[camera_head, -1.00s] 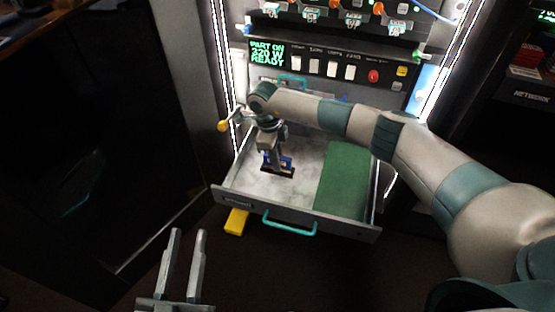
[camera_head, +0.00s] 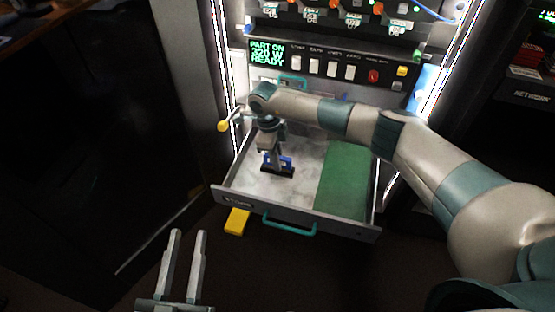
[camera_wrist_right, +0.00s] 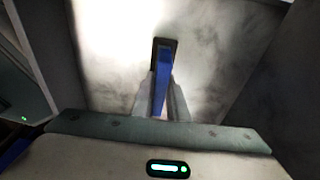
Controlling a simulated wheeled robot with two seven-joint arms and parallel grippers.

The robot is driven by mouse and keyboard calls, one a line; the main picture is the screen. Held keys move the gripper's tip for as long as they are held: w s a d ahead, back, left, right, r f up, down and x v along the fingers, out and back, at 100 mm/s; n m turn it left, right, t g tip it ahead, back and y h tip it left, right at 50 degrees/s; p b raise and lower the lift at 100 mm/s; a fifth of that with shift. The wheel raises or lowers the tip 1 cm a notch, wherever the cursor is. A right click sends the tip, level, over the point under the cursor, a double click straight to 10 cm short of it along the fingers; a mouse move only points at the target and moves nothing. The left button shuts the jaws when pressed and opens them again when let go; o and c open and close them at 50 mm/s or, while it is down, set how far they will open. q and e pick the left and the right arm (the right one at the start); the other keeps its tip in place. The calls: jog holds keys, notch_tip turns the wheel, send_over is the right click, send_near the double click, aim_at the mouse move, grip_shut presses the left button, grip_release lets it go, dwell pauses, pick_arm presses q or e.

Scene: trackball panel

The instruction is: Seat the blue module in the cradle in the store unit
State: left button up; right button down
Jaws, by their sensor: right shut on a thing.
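The store unit is a pulled-out grey drawer (camera_head: 232,203) with a pale marbled floor. A small black cradle (camera_head: 280,174) sits on that floor, left of the green area. The blue module (camera_head: 287,161) is at the cradle, upright. My right gripper (camera_head: 275,160) reaches down into the drawer and is shut on the module. In the right wrist view the blue module (camera_wrist_right: 161,80) stands between my fingers (camera_wrist_right: 161,98), with the black cradle (camera_wrist_right: 165,42) showing around its far end. I cannot tell how deep it sits. My left gripper (camera_head: 184,245) is open and empty, in front of the drawer.
A green pad (camera_head: 345,180) covers the drawer's right part. A teal handle (camera_head: 289,227) is on its front. A yellow block (camera_head: 237,221) is by the front left corner. A control panel (camera_head: 335,68) with switches and a lit display rises behind. My right arm crosses over the drawer.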

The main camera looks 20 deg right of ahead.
pick_arm(q)
jog(key=shift+f, duration=0.15)
pick_arm(e)
jog(key=shift+f, duration=0.25)
jog(key=c, duration=1.6)
grip_release()
jog(key=shift+c, duration=0.2)
